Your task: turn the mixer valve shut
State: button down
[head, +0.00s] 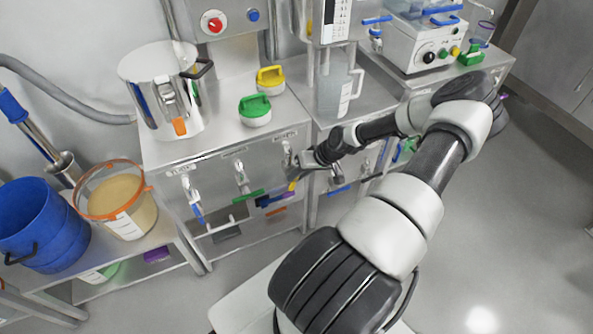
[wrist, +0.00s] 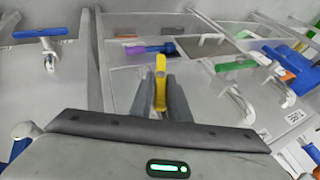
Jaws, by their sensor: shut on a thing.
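A row of valves with coloured levers runs along the front of the steel bench. My gripper (head: 300,168) is at the third valve from the left, whose yellow lever (head: 292,186) is mostly hidden by the gripper in the head view. In the wrist view my gripper (wrist: 162,92) is shut on the yellow lever (wrist: 160,68), which stands between the two dark fingers and points away from the wrist. The label above this valve is too small to read, so I cannot confirm that it is the mixer valve.
A green lever (head: 248,195) and a blue lever (head: 197,214) are on the valves to the left. Another blue lever (head: 339,190) is close on the right. A steel pot (head: 160,85) and green-lidded jar (head: 255,110) stand above. Open floor (head: 500,220) lies to the right.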

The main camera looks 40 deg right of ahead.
jog(key=shift+d+f+m+t+y+b, duration=0.25)
jog(key=shift+f+t+y+b, duration=0.2)
jog(key=shift+y+b, duration=0.55)
jog(key=b, duration=0.1)
jog(key=y+b, duration=0.1)
jog(key=b, duration=0.1)
jog(key=shift+f+m+t, duration=0.2)
jog(key=shift+m+t, duration=0.05)
jog(key=m+t+y+b, duration=0.1)
jog(key=y+b, duration=0.2)
jog(key=y, duration=0.1)
jog(key=m+t+y+b, duration=0.1)
jog(key=t+y+b, duration=0.1)
jog(key=y+b, duration=0.1)
jog(key=shift+s+d+f+t+y+b, duration=0.1)
jog(key=shift+s+f+t+y+b, duration=0.1)
jog(key=shift+t+y+b, duration=0.3)
jog(key=shift+m+y, duration=0.3)
jog(key=shift+y, duration=0.1)
jog(key=c, duration=1.7)
grip_release()
jog(key=shift+d, duration=0.1)
